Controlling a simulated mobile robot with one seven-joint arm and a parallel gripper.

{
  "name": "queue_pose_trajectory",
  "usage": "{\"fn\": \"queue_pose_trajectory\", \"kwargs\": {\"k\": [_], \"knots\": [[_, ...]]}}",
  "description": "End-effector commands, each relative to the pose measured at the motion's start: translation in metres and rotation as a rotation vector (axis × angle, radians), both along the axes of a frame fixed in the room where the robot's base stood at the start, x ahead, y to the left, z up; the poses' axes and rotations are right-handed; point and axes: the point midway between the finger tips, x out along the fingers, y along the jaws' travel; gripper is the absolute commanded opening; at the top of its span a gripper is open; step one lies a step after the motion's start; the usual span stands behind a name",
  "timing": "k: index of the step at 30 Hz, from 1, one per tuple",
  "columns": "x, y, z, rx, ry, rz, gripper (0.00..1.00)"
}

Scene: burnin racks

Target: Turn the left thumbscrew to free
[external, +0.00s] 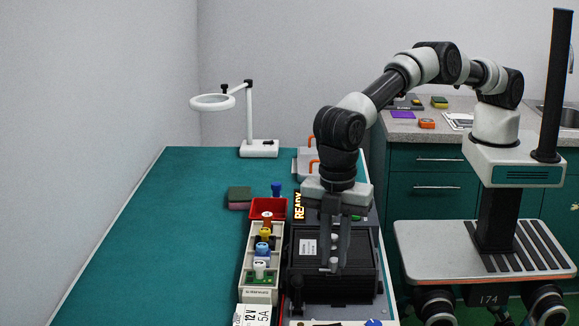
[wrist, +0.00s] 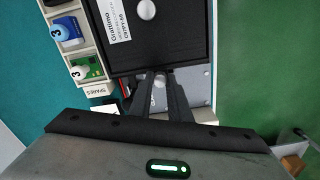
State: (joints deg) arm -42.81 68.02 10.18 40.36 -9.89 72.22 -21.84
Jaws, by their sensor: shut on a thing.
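A black module (external: 306,248) with a white label sits in the rack on the bench; it also shows in the wrist view (wrist: 180,45). My gripper (external: 336,264) points down over it, with its fingers (wrist: 158,84) closed around a pale rounded thumbscrew (wrist: 159,80) at the module's edge. The fingers hide part of this knob and any marking beside it. A second pale round knob (wrist: 146,10) stands on the module's top, apart from the fingers. I cannot tell how far the held thumbscrew is turned.
A spares tray (wrist: 98,88) with several coloured plugs stands close left of the module. A red bin (external: 268,208) and an amber READY display (external: 298,207) are behind. A white ring lamp (external: 213,103) stands farther back. The teal bench (external: 170,235) is clear at left.

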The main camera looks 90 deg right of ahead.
Motion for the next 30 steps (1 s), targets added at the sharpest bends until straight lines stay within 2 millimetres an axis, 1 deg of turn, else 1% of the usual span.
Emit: {"fn": "queue_pose_trajectory", "kwargs": {"k": [10,11,12,14,22,24,26,29,30], "knots": [[0.001,0.001,0.001,0.003,-0.002,0.001,0.00],[0.001,0.001,0.001,0.003,-0.002,0.001,0.20],[0.001,0.001,0.001,0.003,-0.002,0.001,0.27],[0.001,0.001,0.001,0.003,-0.002,0.001,0.35],[0.000,0.000,0.001,0.001,-0.001,0.001,0.35],[0.000,0.000,0.003,0.001,-0.001,0.001,0.35],[0.001,0.001,0.008,0.003,-0.002,0.001,0.35],[0.001,0.001,0.022,0.003,-0.003,0.001,0.35],[0.001,0.001,0.030,0.004,-0.003,0.001,0.35]]}}
